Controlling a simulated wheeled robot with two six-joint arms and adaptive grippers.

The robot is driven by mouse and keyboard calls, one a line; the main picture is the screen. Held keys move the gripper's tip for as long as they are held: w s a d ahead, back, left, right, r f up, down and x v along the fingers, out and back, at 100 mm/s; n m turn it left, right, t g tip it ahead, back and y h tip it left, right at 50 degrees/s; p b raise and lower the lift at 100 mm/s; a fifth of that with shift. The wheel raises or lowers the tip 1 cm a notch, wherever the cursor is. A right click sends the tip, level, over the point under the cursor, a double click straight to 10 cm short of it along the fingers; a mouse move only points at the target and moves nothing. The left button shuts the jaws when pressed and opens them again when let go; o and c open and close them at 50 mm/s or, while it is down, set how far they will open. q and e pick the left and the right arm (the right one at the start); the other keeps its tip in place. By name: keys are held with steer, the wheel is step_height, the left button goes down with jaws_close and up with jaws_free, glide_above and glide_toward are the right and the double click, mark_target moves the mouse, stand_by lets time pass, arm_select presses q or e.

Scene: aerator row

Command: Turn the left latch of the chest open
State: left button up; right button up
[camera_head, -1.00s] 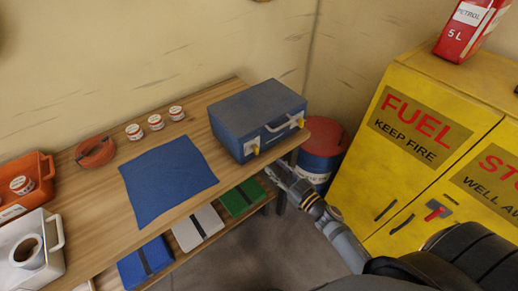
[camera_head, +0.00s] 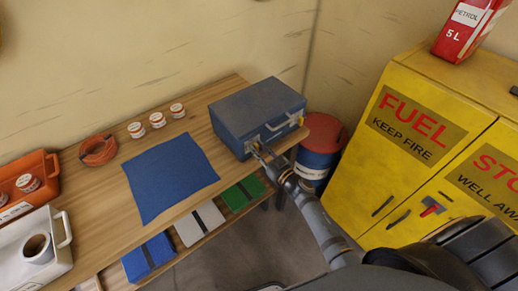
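The blue chest (camera_head: 258,106) stands closed at the right end of the wooden shelf. Its front has a pale handle (camera_head: 284,122) and two yellow latches. The right latch (camera_head: 301,120) shows clear of my arm. The left latch (camera_head: 256,146) is partly hidden by my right gripper (camera_head: 264,153), whose fingertips are at or very close to it. The fingers are too small and overlapped to tell whether they are open or shut, or touching the latch. My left gripper is not in view.
A blue cloth (camera_head: 168,178), several small jars (camera_head: 157,120) and an orange coil (camera_head: 98,150) lie left of the chest. A red-topped blue drum (camera_head: 322,140) and a yellow fuel cabinet (camera_head: 365,170) stand to the right. Coloured boxes (camera_head: 195,222) fill the lower shelf.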

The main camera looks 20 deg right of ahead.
jaws_close()
steer(key=shift+r+n, duration=0.1)
steer(key=shift+n, duration=1.2)
steer(key=n, duration=0.6)
steer(key=shift+s+a, duration=0.15)
steer(key=shift+a, duration=0.15)
steer(key=shift+a+f+n+b, duration=0.15)
steer(key=shift+n+b, duration=0.3)
steer(key=shift+n, duration=1.1)
steer(key=shift+d+f+n+b, duration=0.15)
steer(key=shift+n+b, duration=0.25)
steer(key=shift+n, duration=1.1)
steer(key=shift+a+f+n+b, duration=0.2)
steer(key=shift+n+b, duration=0.25)
steer(key=shift+n, duration=1.1)
